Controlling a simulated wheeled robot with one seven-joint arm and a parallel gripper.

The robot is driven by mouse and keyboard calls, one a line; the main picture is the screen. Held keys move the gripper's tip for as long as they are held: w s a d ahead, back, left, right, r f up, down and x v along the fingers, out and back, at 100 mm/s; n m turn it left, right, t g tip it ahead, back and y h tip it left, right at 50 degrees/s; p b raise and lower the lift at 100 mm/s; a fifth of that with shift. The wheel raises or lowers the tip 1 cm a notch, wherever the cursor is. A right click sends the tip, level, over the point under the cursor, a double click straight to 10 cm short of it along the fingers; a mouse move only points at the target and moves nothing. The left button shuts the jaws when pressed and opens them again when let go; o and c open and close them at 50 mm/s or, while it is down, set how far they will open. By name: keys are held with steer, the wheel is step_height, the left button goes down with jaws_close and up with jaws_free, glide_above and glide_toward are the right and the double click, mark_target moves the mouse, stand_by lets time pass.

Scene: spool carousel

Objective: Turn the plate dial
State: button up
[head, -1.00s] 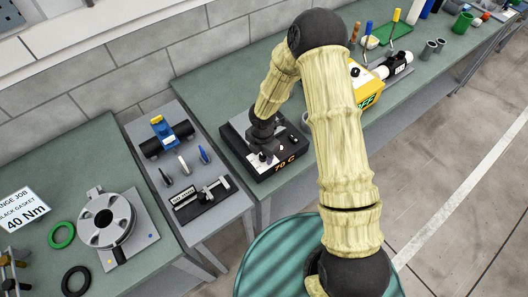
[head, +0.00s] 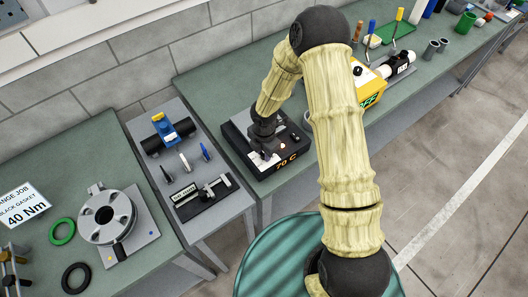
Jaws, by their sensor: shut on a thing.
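The plate unit (head: 240,143) is a dark box with a light top and an orange "70 C" on its front face. It stands at the left end of the right bench. My gripper (head: 265,152) points down at the top of this unit, near its front. It is shut on the plate dial, which my fingers and wrist mostly hide. I cannot make out the dial's pointer or marks.
A yellow box (head: 370,84) marked "OFF" stands to the right. A grey bench (head: 226,211) with a blue-topped clamp (head: 165,125) and a caliper-like tool lies left. Farther left are a flanged ring (head: 106,216) and gaskets.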

steer(key=m+b, duration=0.1)
steer(key=m, duration=0.2)
steer(key=m+b, duration=0.2)
steer(key=m, duration=0.1)
steer(key=shift+w+d+f, duration=0.1)
steer(key=shift+w+d, duration=0.05)
steer(key=shift+w, duration=0.05)
steer(key=m+b, duration=0.2)
steer(key=m, duration=0.2)
steer(key=m+b, duration=0.2)
steer(key=m, duration=0.1)
steer(key=shift+m, duration=0.4)
steer(key=m+b, duration=0.2)
steer(key=m, duration=0.2)
steer(key=m+b, duration=0.1)
steer(key=m, duration=0.4)
steer(key=shift+s, duration=0.1)
steer(key=o, duration=1)
